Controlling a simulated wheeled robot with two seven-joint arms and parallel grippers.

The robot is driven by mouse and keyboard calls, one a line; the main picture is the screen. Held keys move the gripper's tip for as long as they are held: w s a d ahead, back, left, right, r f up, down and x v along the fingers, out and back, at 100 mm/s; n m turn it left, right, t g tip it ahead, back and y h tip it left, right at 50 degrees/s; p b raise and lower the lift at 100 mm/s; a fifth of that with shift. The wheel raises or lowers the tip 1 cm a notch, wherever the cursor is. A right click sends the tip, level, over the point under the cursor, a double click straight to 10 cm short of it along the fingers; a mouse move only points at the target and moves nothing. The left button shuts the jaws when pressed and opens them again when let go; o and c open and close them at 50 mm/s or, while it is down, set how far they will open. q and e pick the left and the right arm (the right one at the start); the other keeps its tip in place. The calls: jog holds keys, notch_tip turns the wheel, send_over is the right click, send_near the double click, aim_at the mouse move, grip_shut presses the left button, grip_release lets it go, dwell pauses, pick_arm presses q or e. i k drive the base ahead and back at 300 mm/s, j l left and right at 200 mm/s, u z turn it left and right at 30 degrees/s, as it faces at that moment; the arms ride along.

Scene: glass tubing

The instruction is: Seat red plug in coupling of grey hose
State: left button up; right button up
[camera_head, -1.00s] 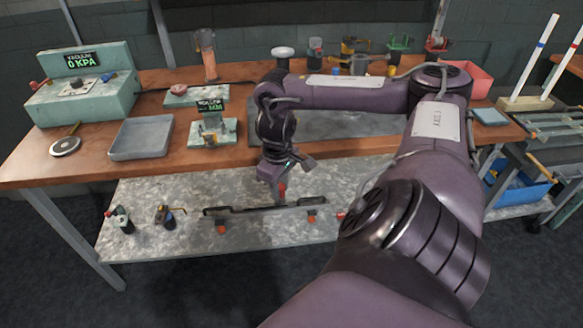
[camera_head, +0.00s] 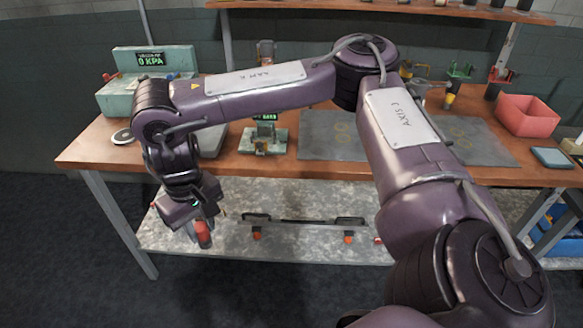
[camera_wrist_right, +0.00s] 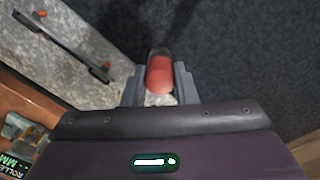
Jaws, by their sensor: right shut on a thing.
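My right gripper (camera_head: 190,212) is shut on a red plug (camera_head: 203,233) in front of the workbench's lower shelf, toward the left in the head view. In the right wrist view the red plug (camera_wrist_right: 160,76) is between the two grey fingers of the gripper (camera_wrist_right: 158,90), with a dark end beyond the red part and a pale part nearer the palm. Dark floor shows behind it. I cannot make out a grey hose or its coupling in either view. My left gripper is not in view.
A dark rail with orange-red feet (camera_head: 300,221) lies on the mottled lower shelf (camera_head: 300,247). On the wooden bench are a pale green vacuum unit (camera_head: 115,97), a small gauge stand (camera_head: 263,141), a grey mat (camera_head: 320,148) and a red bin (camera_head: 527,114). My right arm hides part of the bench.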

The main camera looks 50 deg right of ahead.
aim_at(417, 91)
jog(key=z, duration=1.55)
jog(key=i+z, duration=0.25)
jog(key=z, duration=0.15)
jog(key=i+z, duration=0.25)
jog(key=z, duration=0.2)
